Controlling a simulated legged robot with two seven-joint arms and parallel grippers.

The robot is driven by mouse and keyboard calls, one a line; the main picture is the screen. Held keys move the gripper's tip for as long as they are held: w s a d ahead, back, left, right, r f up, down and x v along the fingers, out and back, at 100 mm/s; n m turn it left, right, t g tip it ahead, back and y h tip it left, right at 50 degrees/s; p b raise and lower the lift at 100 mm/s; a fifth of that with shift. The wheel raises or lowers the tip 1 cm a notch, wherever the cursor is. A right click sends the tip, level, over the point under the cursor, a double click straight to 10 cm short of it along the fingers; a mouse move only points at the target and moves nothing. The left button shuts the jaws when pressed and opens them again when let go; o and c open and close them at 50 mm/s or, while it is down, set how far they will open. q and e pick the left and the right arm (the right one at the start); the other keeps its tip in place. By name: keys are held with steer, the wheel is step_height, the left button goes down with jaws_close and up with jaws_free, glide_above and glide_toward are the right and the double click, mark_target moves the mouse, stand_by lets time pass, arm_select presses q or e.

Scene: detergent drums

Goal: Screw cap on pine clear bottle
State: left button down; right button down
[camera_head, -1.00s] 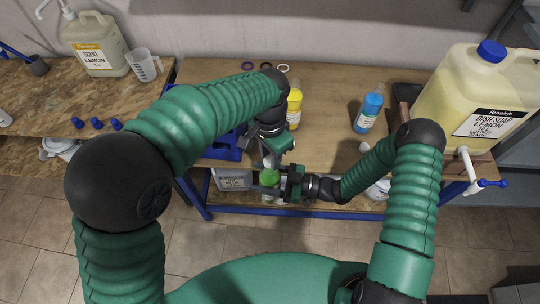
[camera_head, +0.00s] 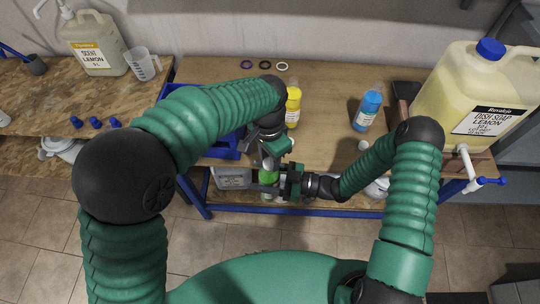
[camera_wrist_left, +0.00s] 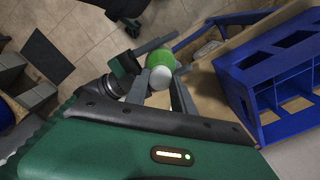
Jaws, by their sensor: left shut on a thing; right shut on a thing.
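The green pine clear bottle (camera_head: 267,177) is upright in front of the table's front edge, with my right gripper (camera_head: 270,182) shut around its body from the right. My left gripper (camera_head: 268,163) is above it, pointing down. In the left wrist view the bottle (camera_wrist_left: 160,58) shows green with a white round cap (camera_wrist_left: 160,77) at its top. The left fingers (camera_wrist_left: 160,86) are on either side of the cap, shut on it. Whether the cap is seated on the thread cannot be told.
A blue crate (camera_wrist_left: 270,85) stands on the table beside the left gripper. A yellow bottle (camera_head: 292,108) and a blue bottle (camera_head: 368,110) stand behind. A large dish soap drum (camera_head: 475,95) is at right. Blue caps (camera_head: 97,123) lie on the left table.

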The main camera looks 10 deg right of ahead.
arm_select(q)
steer(key=shift+f, duration=0.4)
